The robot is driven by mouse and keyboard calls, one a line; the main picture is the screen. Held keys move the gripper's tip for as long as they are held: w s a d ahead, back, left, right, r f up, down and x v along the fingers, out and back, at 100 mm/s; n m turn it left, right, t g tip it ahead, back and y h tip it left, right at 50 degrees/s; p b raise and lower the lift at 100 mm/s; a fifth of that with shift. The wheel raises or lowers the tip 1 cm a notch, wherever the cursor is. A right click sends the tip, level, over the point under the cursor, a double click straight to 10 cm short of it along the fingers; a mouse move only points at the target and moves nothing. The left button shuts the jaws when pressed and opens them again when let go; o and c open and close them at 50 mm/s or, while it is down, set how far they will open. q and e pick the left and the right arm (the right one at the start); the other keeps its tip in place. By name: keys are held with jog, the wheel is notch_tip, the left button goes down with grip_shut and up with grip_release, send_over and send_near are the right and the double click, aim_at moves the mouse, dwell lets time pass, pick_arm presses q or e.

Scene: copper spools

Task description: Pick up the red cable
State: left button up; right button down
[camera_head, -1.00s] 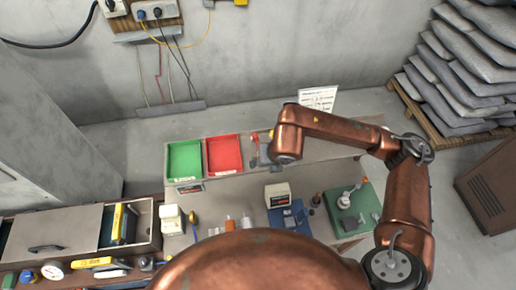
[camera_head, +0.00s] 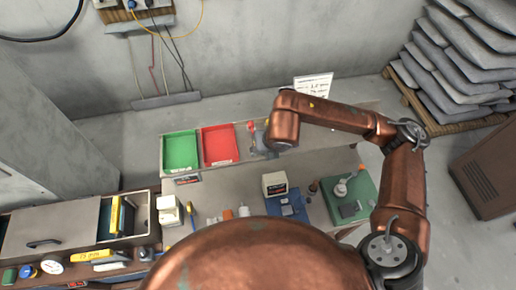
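A thin reddish cable (camera_head: 152,70) hangs down the grey wall at the upper left, among other thin wires. A small red item (camera_head: 250,126) lies by the red tray, partly beside my arm; I cannot tell whether it is a cable. My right copper arm reaches in from the right and bends over the bench, its end above the bench's back part. My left gripper does not show.
The bench holds a green tray (camera_head: 180,152), a red tray (camera_head: 219,145), a white-topped box (camera_head: 275,185), a blue pad (camera_head: 288,207) and a green board (camera_head: 352,202). An open drawer (camera_head: 140,210) stands left. Stacked grey sacks (camera_head: 465,60) are at the right.

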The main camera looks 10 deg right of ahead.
jog(key=shift+r+b, duration=0.3)
jog(key=shift+r, duration=0.05)
jog(key=s+r+b, duration=0.6)
jog(key=s+r, duration=0.5)
jog(key=s, duration=0.3)
jog(key=shift+d+r, duration=0.4)
jog(key=shift+b, duration=0.4)
